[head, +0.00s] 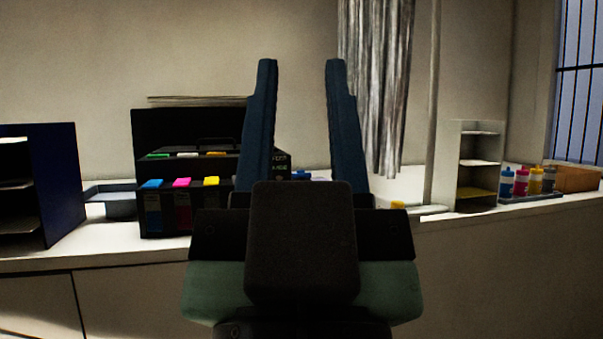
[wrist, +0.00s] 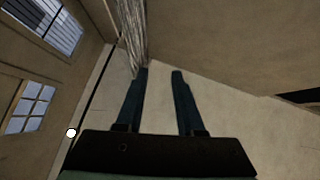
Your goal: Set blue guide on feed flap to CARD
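My gripper (head: 301,65) is raised in front of the camera with its two dark blue fingers apart and nothing between them. It also shows open in the wrist view (wrist: 160,72), pointed at wall and ceiling. Behind it, on the counter, stands a black machine (head: 141,128) with cyan, magenta and yellow tabs on its front. A thin flat panel edge (head: 190,99) shows above its back; I cannot tell whether it is the feed flap. A small blue patch (head: 300,175) shows between the fingers, too hidden to identify. No CARD mark is readable.
A dark blue shelf unit (head: 58,175) stands at the left, with a grey-blue tray (head: 115,203) beside it. A pale shelf (head: 470,170), several coloured bottles (head: 521,182) and a brown box (head: 575,179) are at the right. A grey curtain (head: 377,80) hangs behind the counter (head: 100,240).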

